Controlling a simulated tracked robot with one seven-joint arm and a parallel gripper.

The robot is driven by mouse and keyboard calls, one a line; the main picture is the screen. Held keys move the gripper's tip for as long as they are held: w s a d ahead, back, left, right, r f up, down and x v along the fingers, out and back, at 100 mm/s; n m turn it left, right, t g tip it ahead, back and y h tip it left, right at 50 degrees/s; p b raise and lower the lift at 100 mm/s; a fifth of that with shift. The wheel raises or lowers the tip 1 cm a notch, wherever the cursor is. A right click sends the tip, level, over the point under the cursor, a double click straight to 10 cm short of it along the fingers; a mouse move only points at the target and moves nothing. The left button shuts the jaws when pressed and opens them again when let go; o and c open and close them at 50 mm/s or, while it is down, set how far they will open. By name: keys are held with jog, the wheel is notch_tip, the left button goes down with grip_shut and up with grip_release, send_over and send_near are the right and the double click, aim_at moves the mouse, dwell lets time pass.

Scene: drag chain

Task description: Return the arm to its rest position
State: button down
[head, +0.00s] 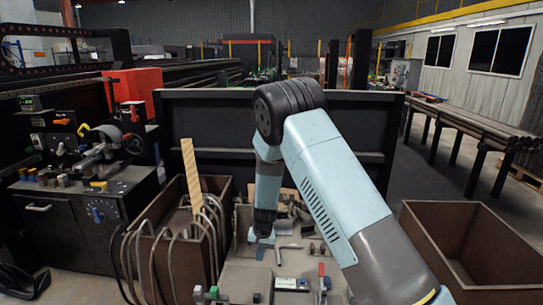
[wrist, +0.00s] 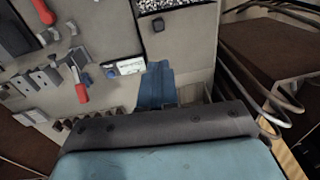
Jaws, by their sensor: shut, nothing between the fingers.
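My arm reaches forward from the lower right of the head view, bends at a dark elbow, and drops down over a tool-covered work surface (head: 246,279). My gripper (head: 262,240) points down above this surface, among small tools. In the wrist view, my gripper (wrist: 157,85) shows as a narrow blue shape beyond the dark wrist edge. It is shut and holds nothing. Whether its tips touch the surface cannot be told.
A brown bin (head: 168,262) with hoses and a wooden strip stands left of the surface. An empty brown bin (head: 470,243) stands at right. A dark panel (head: 215,124) rises behind my arm. A control bench (head: 70,225) is at left. Red-handled tools (wrist: 78,82) lie on the surface.

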jog(key=s+d+r+t, duration=0.1)
jog(key=s+d+r, duration=0.3)
jog(key=r, duration=0.7)
jog(key=s+d+r+y, duration=0.1)
jog(key=s+d+r, duration=0.1)
jog(key=d+r, duration=0.65)
jog(key=s+d+r+t, duration=0.1)
jog(key=s+d+r, duration=0.15)
jog(key=r, duration=1.15)
jog(key=s+d+r+t, duration=0.1)
jog(key=s+d+r, duration=0.2)
jog(key=s, duration=0.5)
jog(key=s+d+r+t+h, duration=0.1)
jog(key=s+d+r, duration=0.3)
jog(key=s, duration=0.5)
jog(key=s+d+r+n+t+h, duration=0.1)
jog(key=s+d+r, duration=0.3)
jog(key=s, duration=0.4)
jog(key=shift+s+d+r, duration=0.15)
jog(key=shift+s+d, duration=0.2)
jog(key=shift+d, duration=0.55)
